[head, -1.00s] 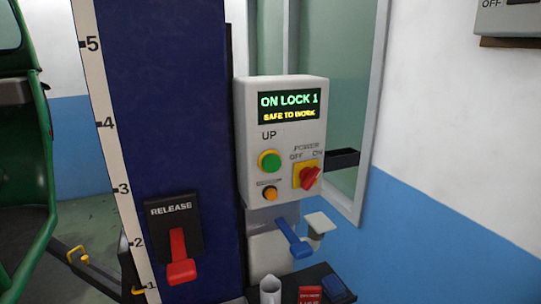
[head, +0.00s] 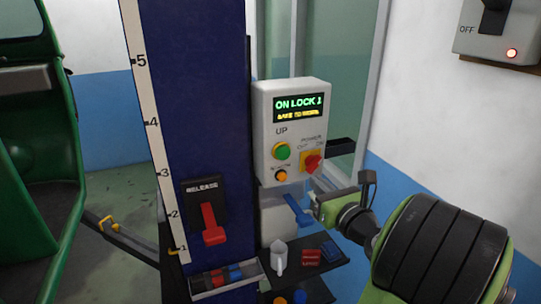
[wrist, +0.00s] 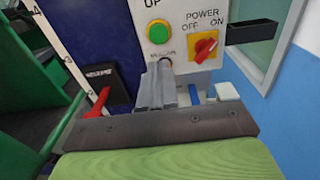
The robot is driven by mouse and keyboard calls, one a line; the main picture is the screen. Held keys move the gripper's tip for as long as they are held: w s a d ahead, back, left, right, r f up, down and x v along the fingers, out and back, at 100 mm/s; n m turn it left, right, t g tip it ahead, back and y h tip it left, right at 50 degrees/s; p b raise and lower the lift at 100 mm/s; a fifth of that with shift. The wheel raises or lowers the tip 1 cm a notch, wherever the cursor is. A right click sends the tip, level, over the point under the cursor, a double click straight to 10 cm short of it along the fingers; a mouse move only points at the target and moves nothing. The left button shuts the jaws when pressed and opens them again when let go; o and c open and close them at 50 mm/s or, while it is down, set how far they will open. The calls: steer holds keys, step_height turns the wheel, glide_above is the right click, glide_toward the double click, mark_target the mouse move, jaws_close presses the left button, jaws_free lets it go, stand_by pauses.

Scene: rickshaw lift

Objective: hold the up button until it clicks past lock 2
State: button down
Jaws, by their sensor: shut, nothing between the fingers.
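The grey control box (head: 261,140) on the blue post carries the round green UP button (head: 282,151) in a yellow ring. The button also shows in the wrist view (wrist: 158,31). The display (head: 297,108) reads "ON LOCK 1" and, in yellow, "SAFE TO WORK". My gripper (head: 314,203) is in front of the box, lower and to the right of the button in the head view. In the wrist view its shut, empty fingers (wrist: 163,68) point toward the box, below the button in the picture. They do not cover the button.
A red power switch (head: 313,162) and a small orange button (head: 281,175) share the box. A blue lever (head: 297,210) sits below. A red release lever (head: 210,222) is on the post (head: 200,100). A cluttered shelf (head: 333,258) is underneath. The green rickshaw (head: 40,180) stands left.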

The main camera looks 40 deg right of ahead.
mark_target(285, 153)
steer(key=shift+f, duration=0.1)
steer(key=p+x, duration=0.3)
steer(key=x, duration=1)
steer(key=shift+w+a+p, duration=0.1)
steer(key=shift+w+p, duration=0.1)
steer(key=shift+p, duration=0.15)
steer(key=shift+w+f, duration=0.1)
steer(key=shift+w, duration=0.25)
